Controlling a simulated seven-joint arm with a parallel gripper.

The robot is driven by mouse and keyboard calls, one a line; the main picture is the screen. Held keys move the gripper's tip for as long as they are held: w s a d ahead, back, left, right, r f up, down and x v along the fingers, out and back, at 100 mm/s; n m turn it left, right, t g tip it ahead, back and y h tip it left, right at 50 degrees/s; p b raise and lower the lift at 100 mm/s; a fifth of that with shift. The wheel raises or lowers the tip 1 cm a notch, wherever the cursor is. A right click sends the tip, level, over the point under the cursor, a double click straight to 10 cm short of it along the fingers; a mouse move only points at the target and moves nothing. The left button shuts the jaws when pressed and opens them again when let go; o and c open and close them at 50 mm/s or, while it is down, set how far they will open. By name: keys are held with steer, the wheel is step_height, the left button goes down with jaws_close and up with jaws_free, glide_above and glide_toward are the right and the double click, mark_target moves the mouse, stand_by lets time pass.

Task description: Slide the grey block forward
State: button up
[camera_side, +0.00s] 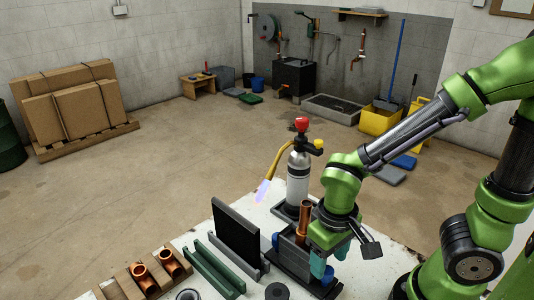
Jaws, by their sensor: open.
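The grey block (291,249) sits low on a dark base (277,268) on the pale table, with an upright copper pipe (304,217) at its top. Blue round parts show beside the block. My gripper (321,272) points down at the block's right side, with its teal fingers low near the base. The gripper is open. The gripper body hides the block's right part, and I cannot tell whether the fingers touch it.
A gas bottle with a lit torch (262,192) stands behind the block. A black upright panel (236,227) and green channel rails (212,268) stand to the left. A wooden rack (133,284) holds copper fittings at the table's front left.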

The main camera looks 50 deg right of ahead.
mark_target(327, 271)
steer(key=shift+f, duration=1.8)
jaws_close()
